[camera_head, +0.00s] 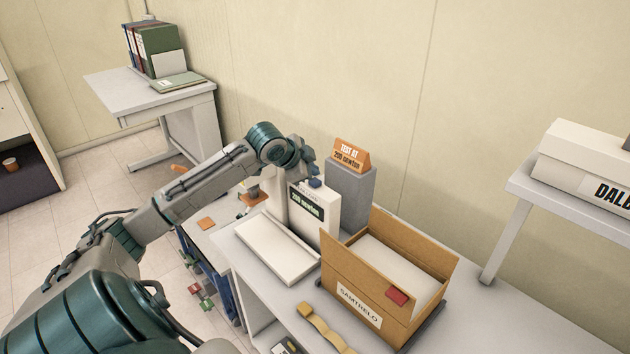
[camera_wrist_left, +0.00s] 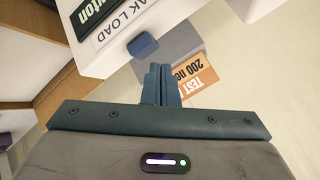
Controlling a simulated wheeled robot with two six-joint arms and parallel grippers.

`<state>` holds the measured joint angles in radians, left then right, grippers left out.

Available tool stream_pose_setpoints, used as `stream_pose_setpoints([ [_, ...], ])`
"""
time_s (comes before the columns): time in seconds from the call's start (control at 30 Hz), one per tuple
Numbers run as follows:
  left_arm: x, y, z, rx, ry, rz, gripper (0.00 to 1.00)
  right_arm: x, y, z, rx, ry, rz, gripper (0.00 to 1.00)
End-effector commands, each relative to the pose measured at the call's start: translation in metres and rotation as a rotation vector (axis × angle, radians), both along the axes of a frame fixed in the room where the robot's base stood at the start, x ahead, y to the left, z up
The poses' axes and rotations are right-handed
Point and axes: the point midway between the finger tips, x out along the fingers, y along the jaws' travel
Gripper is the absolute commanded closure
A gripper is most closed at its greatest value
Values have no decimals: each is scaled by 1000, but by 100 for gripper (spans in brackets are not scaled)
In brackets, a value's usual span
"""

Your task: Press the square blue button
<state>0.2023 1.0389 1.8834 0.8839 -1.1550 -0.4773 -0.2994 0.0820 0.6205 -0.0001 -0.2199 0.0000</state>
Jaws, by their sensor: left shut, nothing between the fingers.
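The square blue button (camera_head: 315,183) sits on top of a white testing device (camera_head: 327,213) with a dark display on its front. In the left wrist view the button (camera_wrist_left: 142,45) shows as a small blue block on the white housing, beside a label ending in "AK LOAD". My left gripper (camera_head: 312,170) is above the device, close to the button. Its fingers are shut and empty. In the left wrist view the fingertips (camera_wrist_left: 159,68) are next to the button with a small gap in the picture; contact is not visible. My right gripper is not in view.
An orange sign (camera_head: 350,156) stands on a grey block (camera_head: 350,190) right behind the device. An open cardboard box (camera_head: 345,278) stands to the right, and a flat white plate (camera_head: 277,250) lies in front. Bare table (camera_head: 285,317) shows in front.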

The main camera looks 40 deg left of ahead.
Motion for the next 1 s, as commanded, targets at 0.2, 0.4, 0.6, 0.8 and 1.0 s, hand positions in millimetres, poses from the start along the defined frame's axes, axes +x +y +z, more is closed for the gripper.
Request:
stream_pose_setpoints([
  [0.2,0,0,0,0,0,0,100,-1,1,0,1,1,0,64],
  [0.4,0,0,0,0,0,0,100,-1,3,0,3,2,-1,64],
  [0.6,0,0,0,0,0,0,100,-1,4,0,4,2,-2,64],
  [0.8,0,0,-2,0,0,0,100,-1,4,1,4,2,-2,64],
  [1.0,0,0,-8,-2,1,0,100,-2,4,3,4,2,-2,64],
])
